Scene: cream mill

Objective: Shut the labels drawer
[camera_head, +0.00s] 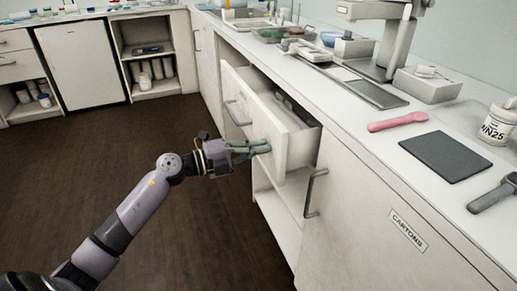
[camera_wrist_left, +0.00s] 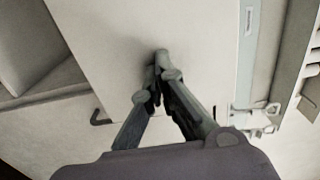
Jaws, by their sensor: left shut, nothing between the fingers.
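A white drawer (camera_head: 245,105) stands pulled out under the counter, with a bar handle (camera_head: 236,114) on its front; dark contents show inside. No label on it can be read, so I cannot confirm its name. My left gripper (camera_head: 262,148) is shut and empty, its fingertips at the right part of the drawer front. In the left wrist view the closed fingertips (camera_wrist_left: 160,62) lie against or very close to a pale flat panel (camera_wrist_left: 115,45); contact is not certain. My right gripper is not in view.
A cabinet door labelled CARTONS (camera_head: 375,225) is to the right of the drawer, with a bar handle (camera_head: 314,192) sticking out. The countertop holds a pink scoop (camera_head: 398,122), a dark mat (camera_head: 445,156) and a white jar (camera_head: 498,122). The brown floor (camera_head: 90,160) is clear.

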